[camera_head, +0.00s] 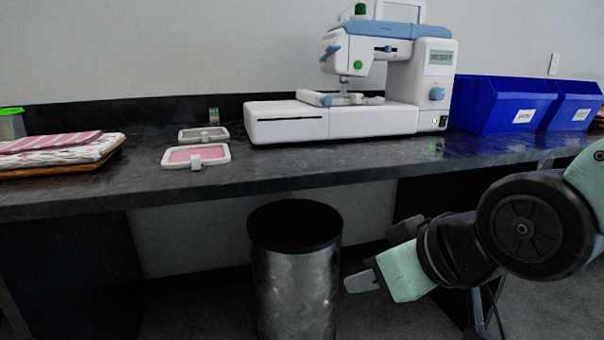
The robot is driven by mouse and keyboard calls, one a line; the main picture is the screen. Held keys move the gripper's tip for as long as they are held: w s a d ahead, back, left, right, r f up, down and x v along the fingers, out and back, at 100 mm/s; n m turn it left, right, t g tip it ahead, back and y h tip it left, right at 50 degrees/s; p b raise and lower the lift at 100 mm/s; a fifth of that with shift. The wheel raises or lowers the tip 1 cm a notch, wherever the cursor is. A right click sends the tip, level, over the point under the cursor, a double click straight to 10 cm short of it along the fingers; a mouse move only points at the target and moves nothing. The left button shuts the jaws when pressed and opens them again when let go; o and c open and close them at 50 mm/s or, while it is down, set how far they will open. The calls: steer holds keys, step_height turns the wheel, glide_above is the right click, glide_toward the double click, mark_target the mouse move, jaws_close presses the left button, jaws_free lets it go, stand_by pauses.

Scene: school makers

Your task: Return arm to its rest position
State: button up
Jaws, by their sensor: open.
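My arm comes in from the right side of the head view, bent at a large dark joint. My gripper (362,281) is at its end, low in front of the counter and below the counter top. It points left toward the metal bin and looks apart from it in the picture. Its jaws are open, and I see nothing held in them. One finger shows clearly; the other is mostly hidden.
A metal bin (294,290) with a black top stands left of my gripper. The dark counter (330,172) carries a sewing machine (400,75), blue bins (500,104), a pink-filled frame (195,156), a grey frame (203,134) and folded fabric (60,148).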

steer(key=s+d+f+n+g+h, duration=0.1)
steer(key=s+d+f+g+h, duration=0.1)
steer(key=s+f+g, duration=0.3)
steer(key=s+d+f+g+h, duration=0.2)
steer(key=s+f, duration=0.1)
steer(key=s, duration=0.4)
step_height(320, 180, up, 38)
steer(key=p, duration=3.7)
steer(key=shift+s+d+f, duration=0.2)
steer(key=shift+d+f, duration=0.05)
steer(key=shift+d, duration=0.05)
